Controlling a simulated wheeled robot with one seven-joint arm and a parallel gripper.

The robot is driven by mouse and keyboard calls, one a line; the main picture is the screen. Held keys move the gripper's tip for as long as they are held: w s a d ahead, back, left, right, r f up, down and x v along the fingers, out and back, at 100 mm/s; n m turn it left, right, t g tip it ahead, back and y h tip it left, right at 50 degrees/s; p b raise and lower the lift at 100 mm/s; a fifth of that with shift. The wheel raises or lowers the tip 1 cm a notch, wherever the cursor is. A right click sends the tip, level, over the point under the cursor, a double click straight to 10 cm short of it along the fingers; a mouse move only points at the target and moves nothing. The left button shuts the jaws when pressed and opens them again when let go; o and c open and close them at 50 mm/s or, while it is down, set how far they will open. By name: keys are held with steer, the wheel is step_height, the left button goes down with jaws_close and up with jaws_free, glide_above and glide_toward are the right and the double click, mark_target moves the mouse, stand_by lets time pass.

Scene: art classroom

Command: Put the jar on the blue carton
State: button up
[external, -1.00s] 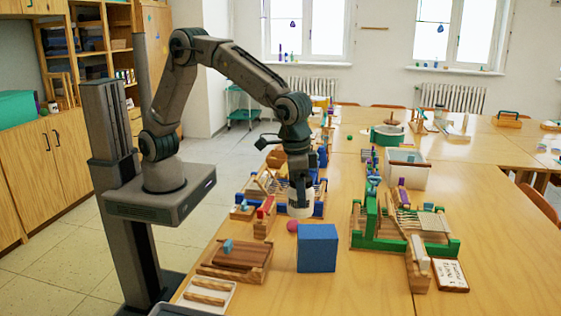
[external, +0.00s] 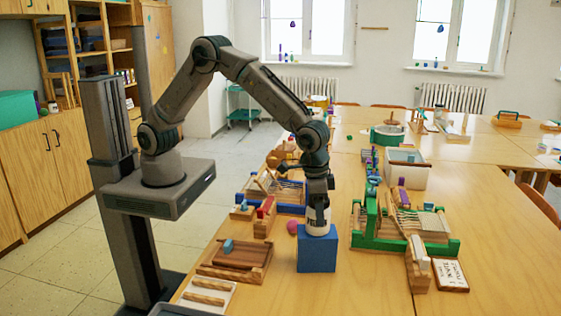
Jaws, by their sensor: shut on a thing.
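The blue carton (external: 317,256) stands on the wooden table near its front left. The white jar (external: 317,226) is upright at the top of the carton, over its middle. It looks to be touching the carton's top face, but a small gap cannot be ruled out from this view. My gripper (external: 318,207) points straight down and is shut on the jar's upper part. The fingers hide the top of the jar.
A pink ball (external: 292,227) lies just left of the carton. Wooden trays (external: 235,259) lie at the front left. A green-framed loom (external: 405,240) stands to the right, with bare table between it and the carton. A white bin (external: 405,172) stands farther back.

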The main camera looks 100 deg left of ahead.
steer(key=shift+f, duration=0.1)
steer(key=o, duration=1.2)
